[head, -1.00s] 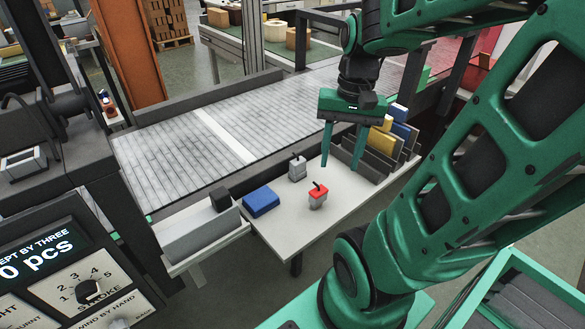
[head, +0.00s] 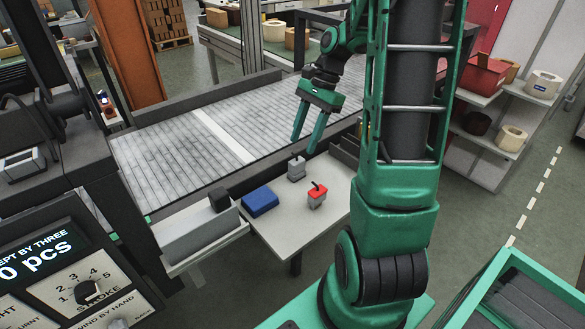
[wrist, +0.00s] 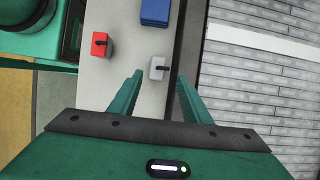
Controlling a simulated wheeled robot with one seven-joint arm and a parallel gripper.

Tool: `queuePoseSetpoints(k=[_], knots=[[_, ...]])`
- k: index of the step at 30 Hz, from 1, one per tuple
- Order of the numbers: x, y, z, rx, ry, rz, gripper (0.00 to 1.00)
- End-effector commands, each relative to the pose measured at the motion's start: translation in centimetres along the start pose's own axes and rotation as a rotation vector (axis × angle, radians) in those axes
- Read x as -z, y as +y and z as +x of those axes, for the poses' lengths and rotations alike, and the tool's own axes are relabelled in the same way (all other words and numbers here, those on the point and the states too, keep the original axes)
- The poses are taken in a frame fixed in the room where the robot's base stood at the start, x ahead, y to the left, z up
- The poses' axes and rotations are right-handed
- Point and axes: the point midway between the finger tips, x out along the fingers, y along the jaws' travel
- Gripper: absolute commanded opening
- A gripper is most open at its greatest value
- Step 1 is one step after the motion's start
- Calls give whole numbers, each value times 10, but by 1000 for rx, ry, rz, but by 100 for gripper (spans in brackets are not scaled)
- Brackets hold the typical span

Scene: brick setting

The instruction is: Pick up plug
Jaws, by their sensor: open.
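Two small blocks with black pegs stand on the pale table, and I cannot tell which is the plug. The grey one (head: 296,171) is near the conveyor and also shows in the wrist view (wrist: 156,69). The red-topped one (head: 317,199) stands nearer my base and shows in the wrist view (wrist: 101,46). My gripper (head: 305,147) is open and empty, above and just behind the grey block in the head view. In the wrist view the grey block appears between the gripper fingertips (wrist: 160,76), apart from them. The red block is to the left.
A blue box (head: 260,201) lies on the table (head: 293,226) left of the blocks. The slatted conveyor (head: 180,150) runs along the table's far side. A dark slotted rack (head: 345,150) is partly hidden behind my arm.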

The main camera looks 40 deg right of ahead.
Motion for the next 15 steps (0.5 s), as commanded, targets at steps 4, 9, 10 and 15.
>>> queuePoseSetpoints(k=[4,9,10,15], knots=[[-1,0,18,-1,-1,-1,44],[-1,1,28,0,0,-3,44],[-1,1,30,-1,0,-3,44],[-4,4,53,-3,-1,-3,44]])
